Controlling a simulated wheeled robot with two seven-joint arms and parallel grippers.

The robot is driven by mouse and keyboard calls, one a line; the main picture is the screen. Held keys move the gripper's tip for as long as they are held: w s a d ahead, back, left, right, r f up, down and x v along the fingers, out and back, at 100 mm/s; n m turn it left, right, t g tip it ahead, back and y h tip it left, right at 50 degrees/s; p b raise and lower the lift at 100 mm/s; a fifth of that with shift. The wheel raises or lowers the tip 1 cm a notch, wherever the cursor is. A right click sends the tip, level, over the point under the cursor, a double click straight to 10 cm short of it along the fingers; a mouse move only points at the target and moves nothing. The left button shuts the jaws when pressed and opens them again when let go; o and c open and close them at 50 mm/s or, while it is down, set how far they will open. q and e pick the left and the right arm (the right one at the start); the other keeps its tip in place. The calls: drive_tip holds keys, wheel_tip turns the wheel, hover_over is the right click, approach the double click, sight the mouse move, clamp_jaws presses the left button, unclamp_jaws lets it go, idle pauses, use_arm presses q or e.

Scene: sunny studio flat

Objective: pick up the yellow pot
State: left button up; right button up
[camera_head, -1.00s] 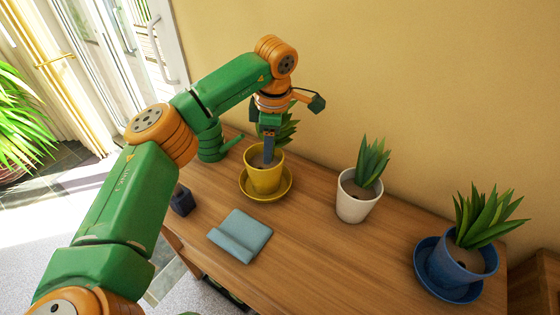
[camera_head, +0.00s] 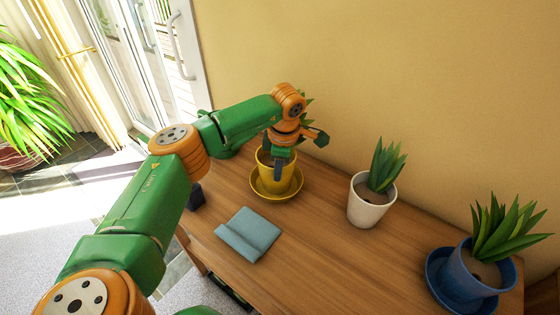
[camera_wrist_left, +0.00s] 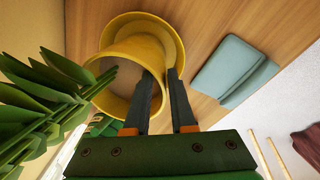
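The yellow pot (camera_head: 266,175), with a green plant, stands upright on its yellow saucer (camera_head: 290,197) on the wooden table. My left gripper (camera_head: 278,168) is over the pot's near rim, pointing down. In the left wrist view the gripper (camera_wrist_left: 163,75) has one finger inside the mouth of the yellow pot (camera_wrist_left: 113,92) and the other outside its wall. A gap shows between the fingers, with yellow wall in it; no grip is visible. My arm hides part of the plant in the head view. My right gripper is in neither view.
A blue-grey folded cloth (camera_head: 248,235) lies in front of the pot. A white pot (camera_head: 370,205) and a blue pot (camera_head: 470,278), both with plants, stand to the right. A small dark block (camera_head: 195,196) is at the left edge. The wall (camera_head: 400,70) is close behind.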

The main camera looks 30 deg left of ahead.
use_arm(q)
clamp_jaws()
drive_tip(key=shift+w+r, duration=0.1)
idle(1.0)
